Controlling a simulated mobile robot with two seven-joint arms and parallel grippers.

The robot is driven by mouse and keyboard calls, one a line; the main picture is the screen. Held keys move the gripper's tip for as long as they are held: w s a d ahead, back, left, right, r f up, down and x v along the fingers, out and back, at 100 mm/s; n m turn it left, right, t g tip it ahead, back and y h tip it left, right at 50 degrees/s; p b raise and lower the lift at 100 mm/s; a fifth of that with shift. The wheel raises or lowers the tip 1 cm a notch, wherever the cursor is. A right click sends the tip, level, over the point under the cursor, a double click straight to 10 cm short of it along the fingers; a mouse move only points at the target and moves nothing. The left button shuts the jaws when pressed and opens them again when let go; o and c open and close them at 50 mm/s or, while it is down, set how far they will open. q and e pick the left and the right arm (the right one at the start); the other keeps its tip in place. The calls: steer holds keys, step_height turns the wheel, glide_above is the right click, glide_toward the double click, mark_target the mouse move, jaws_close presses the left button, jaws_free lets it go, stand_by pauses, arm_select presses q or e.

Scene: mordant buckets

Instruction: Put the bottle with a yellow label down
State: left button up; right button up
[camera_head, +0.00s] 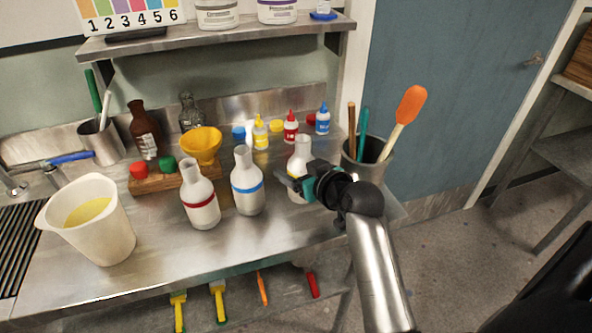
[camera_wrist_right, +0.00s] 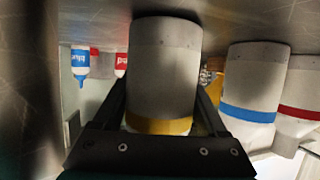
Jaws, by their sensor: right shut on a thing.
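The bottle with a yellow label (camera_head: 301,152) is white and upright over the steel counter, at the right end of a row of similar bottles. Its yellow band (camera_wrist_right: 159,125) shows in the right wrist view, where the picture is upside down. My right gripper (camera_head: 292,183) is shut on this bottle, with one finger on each side of its body. The base is at or just above the counter; I cannot tell whether it touches. My left gripper is not in view.
The blue-banded bottle (camera_head: 247,184) and red-banded bottle (camera_head: 200,198) stand to the left. Small dye bottles, such as the red one (camera_head: 290,130), stand behind. A utensil pot (camera_head: 367,163) is close on the right. The counter (camera_head: 255,238) is clear in front.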

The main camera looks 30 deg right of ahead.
steer(key=shift+f, duration=0.1)
steer(key=o, duration=1.6)
steer(key=shift+s+r, duration=0.15)
steer(key=shift+r, duration=0.05)
steer(key=p+v, duration=0.2)
steer(key=v, duration=0.9)
steer(key=shift+s+r, duration=0.1)
steer(key=shift+s, duration=0.3)
